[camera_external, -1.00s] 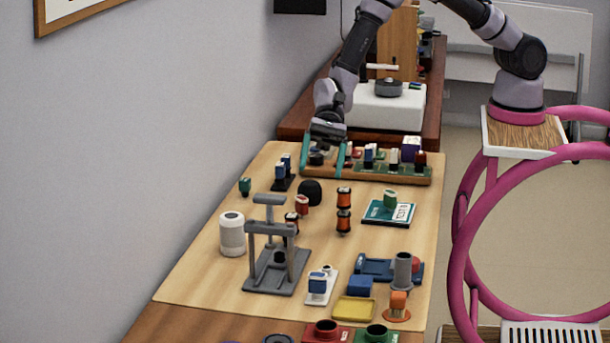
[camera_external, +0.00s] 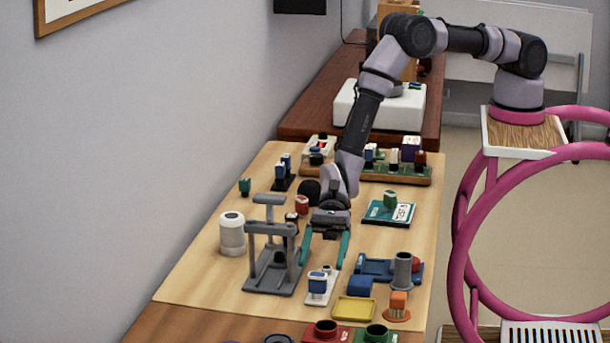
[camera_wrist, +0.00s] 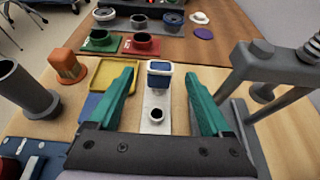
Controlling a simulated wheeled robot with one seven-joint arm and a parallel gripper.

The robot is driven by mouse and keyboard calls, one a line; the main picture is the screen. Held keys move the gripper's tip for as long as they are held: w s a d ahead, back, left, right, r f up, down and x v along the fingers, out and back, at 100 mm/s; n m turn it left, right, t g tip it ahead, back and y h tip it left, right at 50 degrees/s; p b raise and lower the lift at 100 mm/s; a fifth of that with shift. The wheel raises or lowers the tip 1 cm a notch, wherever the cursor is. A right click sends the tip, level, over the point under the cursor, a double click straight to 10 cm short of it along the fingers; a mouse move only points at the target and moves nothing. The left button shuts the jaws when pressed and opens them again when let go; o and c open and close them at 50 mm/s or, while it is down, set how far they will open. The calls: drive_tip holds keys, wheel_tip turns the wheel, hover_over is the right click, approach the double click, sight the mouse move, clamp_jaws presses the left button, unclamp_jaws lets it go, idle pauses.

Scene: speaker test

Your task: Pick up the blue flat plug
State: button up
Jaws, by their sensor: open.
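A blue plug with a white band (camera_external: 317,283) stands upright at the near end of a narrow white plate (camera_external: 323,298); I take it for the blue flat plug. In the wrist view, the blue plug (camera_wrist: 159,78) lies ahead, between the lines of my two teal fingers. A round dark-holed socket (camera_wrist: 157,115) is on the same white plate, closer to the gripper. My gripper (camera_external: 325,262) is open and empty, pointing down above the plate's far end. The fingers do not appear to touch the plug.
A grey press-like stand (camera_external: 276,283) is close on the left. On the right are a blue block (camera_external: 360,286), a yellow tray (camera_external: 353,309), an orange plug (camera_external: 398,302) and a grey cylinder (camera_external: 402,271). Red (camera_external: 327,333) and green (camera_external: 376,335) sockets are at the front.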

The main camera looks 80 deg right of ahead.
sight(318, 273)
drive_tip(key=x, duration=0.3)
drive_tip(key=shift+a, duration=0.3)
